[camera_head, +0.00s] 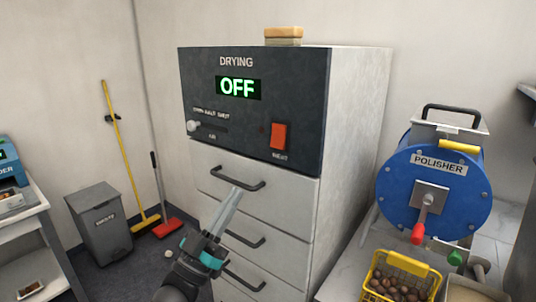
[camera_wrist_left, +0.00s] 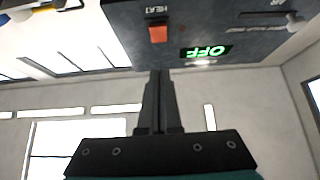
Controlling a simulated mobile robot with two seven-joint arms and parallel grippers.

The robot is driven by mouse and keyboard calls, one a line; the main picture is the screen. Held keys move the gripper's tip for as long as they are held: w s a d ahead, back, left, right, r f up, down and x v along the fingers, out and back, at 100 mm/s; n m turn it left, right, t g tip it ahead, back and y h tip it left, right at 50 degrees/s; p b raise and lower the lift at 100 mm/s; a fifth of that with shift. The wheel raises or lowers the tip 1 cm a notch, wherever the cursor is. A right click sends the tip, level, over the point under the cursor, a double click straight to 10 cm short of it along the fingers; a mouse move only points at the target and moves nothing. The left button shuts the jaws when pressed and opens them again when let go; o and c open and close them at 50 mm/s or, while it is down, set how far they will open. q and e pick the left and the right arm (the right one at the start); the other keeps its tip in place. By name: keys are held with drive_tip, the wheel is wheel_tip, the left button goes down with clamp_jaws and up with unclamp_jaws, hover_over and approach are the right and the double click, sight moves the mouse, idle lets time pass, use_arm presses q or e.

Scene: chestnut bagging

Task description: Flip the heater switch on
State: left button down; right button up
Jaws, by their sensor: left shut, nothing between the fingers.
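The orange-red heater switch (camera_head: 278,136), labelled HEAT, sits at the lower right of the dark panel on the drying cabinet (camera_head: 345,150). The cabinet's display (camera_head: 238,87) reads OFF in green. My left gripper (camera_head: 236,190) is shut and empty, in front of the top drawer, below and left of the switch in the head view. In the left wrist view, the switch (camera_wrist_left: 158,33) is just beyond the shut fingertips (camera_wrist_left: 158,73), with a visible gap. My right gripper is not in view.
A drawer handle (camera_head: 237,178) is close to the left fingertips. A white air slider knob (camera_head: 194,126) is at the panel's left. A blue polisher (camera_head: 428,190) and a yellow basket (camera_head: 420,268) of chestnuts stand at the right. A grey bin (camera_head: 100,222) is at the left.

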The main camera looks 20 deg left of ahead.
sight(276, 140)
use_arm(q)
drive_tip(key=shift+w+d+f+p+x, duration=0.1)
drive_tip(key=shift+w+f+p+x, duration=0.25)
drive_tip(key=shift+x, duration=1.8)
drive_tip(key=shift+w+d+f+p+x, duration=0.15)
drive_tip(key=shift+f+x, duration=0.25)
drive_tip(key=shift+x, duration=1.75)
drive_tip(key=shift+w+f+p+x, duration=0.35)
drive_tip(key=shift+f+x, duration=0.05)
drive_tip(key=shift+x, duration=1.7)
